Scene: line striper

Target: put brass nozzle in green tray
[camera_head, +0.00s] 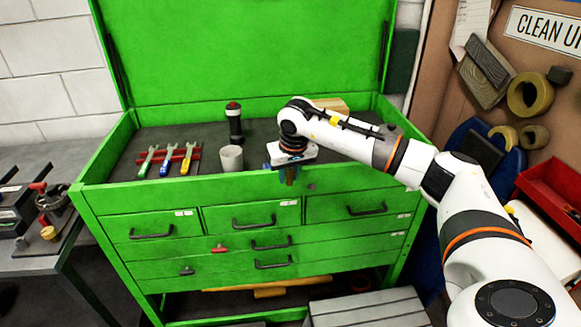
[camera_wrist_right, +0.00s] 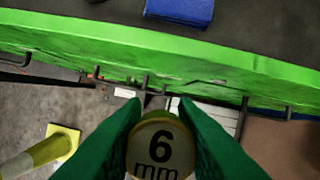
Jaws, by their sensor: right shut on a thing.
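My right gripper (camera_head: 289,172) is at the front edge of the green tool chest, pointing down. In the right wrist view its green fingers (camera_wrist_right: 154,112) are shut on a round, brass-coloured piece, the brass nozzle (camera_wrist_right: 160,148), whose pale end face reads "6 mm". In the head view the nozzle is mostly hidden by the gripper. The only green tray I see is the chest's open top tray (camera_head: 110,170), with a dark floor and green walls. In the wrist view its front wall (camera_wrist_right: 200,62) runs across, with the nozzle apart from it. My left gripper is out of view.
In the top tray are a grey cup (camera_head: 231,158), a black and red torch-like cylinder (camera_head: 235,122) and several coloured-handled tools (camera_head: 166,160). A blue item (camera_wrist_right: 180,8) lies in it too. The raised lid (camera_head: 240,50) stands behind. A grey step (camera_head: 368,308) is below right.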

